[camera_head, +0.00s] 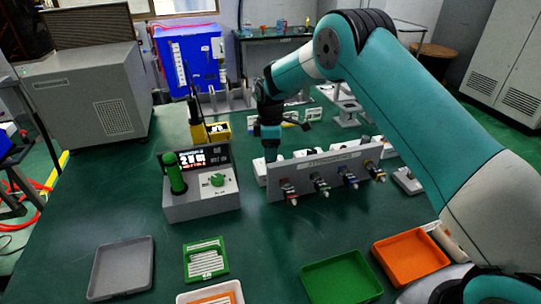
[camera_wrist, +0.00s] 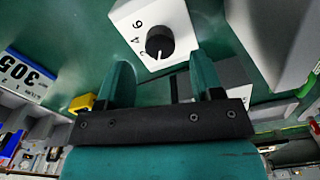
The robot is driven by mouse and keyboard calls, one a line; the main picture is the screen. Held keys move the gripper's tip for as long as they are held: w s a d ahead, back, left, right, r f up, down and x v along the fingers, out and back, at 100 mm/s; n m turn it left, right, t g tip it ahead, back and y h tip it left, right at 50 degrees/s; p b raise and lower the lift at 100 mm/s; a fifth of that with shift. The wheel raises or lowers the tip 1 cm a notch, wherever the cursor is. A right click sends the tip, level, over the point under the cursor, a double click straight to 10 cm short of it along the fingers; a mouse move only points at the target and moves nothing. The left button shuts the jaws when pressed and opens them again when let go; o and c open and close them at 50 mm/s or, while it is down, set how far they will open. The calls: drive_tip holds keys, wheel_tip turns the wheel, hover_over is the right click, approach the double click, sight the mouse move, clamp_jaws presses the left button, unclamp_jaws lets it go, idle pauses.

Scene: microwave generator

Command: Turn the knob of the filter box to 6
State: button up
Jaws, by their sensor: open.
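The filter box is a white box (camera_wrist: 178,22) with a black round knob (camera_wrist: 160,42) and the printed numbers 2, 4 and 6, in the upper middle of the wrist view. A light mark on the knob's lower rim seems to point near the 2. My gripper (camera_wrist: 160,64) is open, its two teal fingers on either side of the knob's line and apart from it. In the head view my gripper (camera_head: 270,153) points down over a white box (camera_head: 260,171) behind the grey panel; the knob is hidden there.
A grey panel (camera_head: 325,170) with several coloured connectors stands in front of the white box. A grey device with a green knob (camera_head: 216,180) is to the left. Green (camera_head: 342,281), orange (camera_head: 411,257) and grey (camera_head: 122,268) trays lie at the front.

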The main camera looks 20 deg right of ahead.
drive_tip(key=shift+f, duration=2)
drive_tip(key=c, duration=0.9)
